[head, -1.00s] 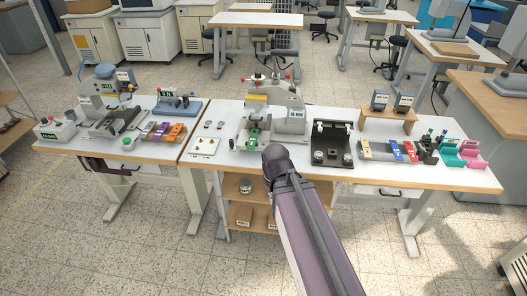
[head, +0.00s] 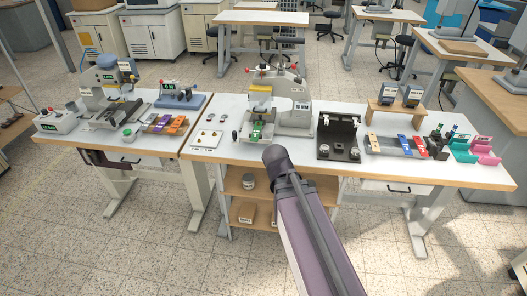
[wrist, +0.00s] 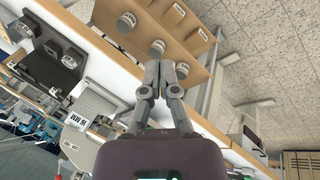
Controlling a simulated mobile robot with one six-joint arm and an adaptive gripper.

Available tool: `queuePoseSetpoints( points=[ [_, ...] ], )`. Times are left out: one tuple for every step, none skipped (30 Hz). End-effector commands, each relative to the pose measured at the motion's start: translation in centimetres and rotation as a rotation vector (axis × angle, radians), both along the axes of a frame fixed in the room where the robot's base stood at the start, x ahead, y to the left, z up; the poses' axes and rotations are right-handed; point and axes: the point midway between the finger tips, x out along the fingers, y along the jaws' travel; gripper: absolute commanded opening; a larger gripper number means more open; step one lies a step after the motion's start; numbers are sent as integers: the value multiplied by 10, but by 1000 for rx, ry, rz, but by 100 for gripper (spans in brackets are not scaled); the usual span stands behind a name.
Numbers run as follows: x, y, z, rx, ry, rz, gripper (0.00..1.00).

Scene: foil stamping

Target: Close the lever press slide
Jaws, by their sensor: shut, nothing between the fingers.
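The lever press (head: 290,112) is a pale grey machine with red-knobbed levers, standing near the middle of the white-topped bench. Its slide (head: 257,131), with a green piece on it, shows low at the press's front; how far out it stands is hard to tell. In the head view my arm comes up from the bottom and ends in front of the bench, right of the slide, hiding my gripper. In the wrist view my gripper (wrist: 159,75) is shut and empty, its fingers together. Part of the press seems to show at lower left there.
A black fixture (head: 337,137) stands right of the press, with colored strips (head: 413,146) and pink and teal holders beyond. A white plate (head: 207,139) lies left. A second press (head: 110,90) stands on the left bench. Wooden shelves (head: 240,210) with jars sit below.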

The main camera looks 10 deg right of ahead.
Motion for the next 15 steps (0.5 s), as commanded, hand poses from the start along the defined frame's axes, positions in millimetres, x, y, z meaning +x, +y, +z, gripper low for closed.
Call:
queuePoseSetpoints(
  points=[
    [10, -4, -17, -57, -18, 59, 0],
    [15, -7, -20, -96, -27, 97, 0],
    [23, -10, -24, -145, -39, 148, 0],
    [28, -12, -27, -185, -47, 186, 0],
    [33, -14, -29, -224, -54, 225, 0],
    [41, -17, -32, -278, -61, 276, 0],
    [46, -18, -34, -318, -66, 315, 0],
    [51, -19, -36, -360, -70, 354, 0],
    [58, -21, -38, -416, -75, 406, 0],
    [63, -21, -39, -457, -76, 444, 0],
    [69, -22, -41, -500, -77, 482, 0],
    [76, -22, -42, -558, -77, 533, 0],
    [81, -22, -44, -602, -75, 571, 0],
    [85, -22, -45, -646, -73, 609, 0],
    [92, -21, -46, -705, -70, 659, 0]
  ],
)
